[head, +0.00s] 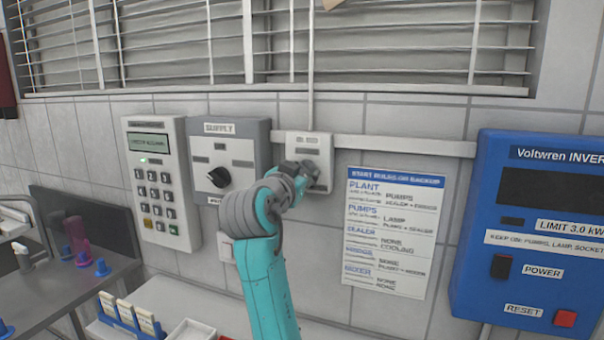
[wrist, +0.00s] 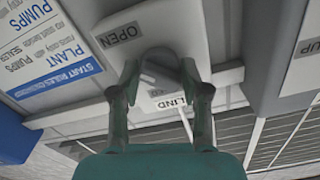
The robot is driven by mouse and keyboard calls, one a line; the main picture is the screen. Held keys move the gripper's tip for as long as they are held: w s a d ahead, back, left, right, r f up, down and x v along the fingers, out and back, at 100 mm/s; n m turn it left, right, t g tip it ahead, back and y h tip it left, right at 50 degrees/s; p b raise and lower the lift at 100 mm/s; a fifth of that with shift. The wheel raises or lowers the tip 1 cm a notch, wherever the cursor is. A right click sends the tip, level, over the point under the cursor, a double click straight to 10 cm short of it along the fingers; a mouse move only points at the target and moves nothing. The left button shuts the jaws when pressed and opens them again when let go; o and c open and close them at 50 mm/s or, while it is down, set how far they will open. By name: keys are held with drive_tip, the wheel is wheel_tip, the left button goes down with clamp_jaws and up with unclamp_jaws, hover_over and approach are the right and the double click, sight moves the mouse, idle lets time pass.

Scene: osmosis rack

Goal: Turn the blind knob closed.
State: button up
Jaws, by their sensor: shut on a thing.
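The blind control box (head: 306,141) is a small pale box on the tiled wall, below the window. It also shows upside down in the wrist view (wrist: 183,22), with an OPEN label (wrist: 120,35) and a partly covered BLIND label (wrist: 172,102). My gripper (head: 303,172) is at the lower part of this box. In the wrist view, my gripper (wrist: 160,75) is shut on the grey blind knob (wrist: 159,60), a finger on each side. In the head view my gripper hides the knob. The window blind (head: 170,45) has its slats apart with gaps between them.
A grey SUPPLY box (head: 240,135) with a black knob and a keypad unit (head: 140,185) are left of the blind box. A printed list (head: 392,230) and a blue inverter (head: 535,190) are to the right. A bench with small items (head: 130,315) lies below.

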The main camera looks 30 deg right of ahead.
drive_tip(key=shift+n, duration=0.3)
drive_tip(key=n, duration=1.2)
drive_tip(key=shift+n, duration=0.4)
drive_tip(key=n, duration=1.3)
drive_tip(key=shift+n, duration=0.4)
drive_tip(key=o, duration=1.1)
drive_tip(key=shift+o, duration=0.2)
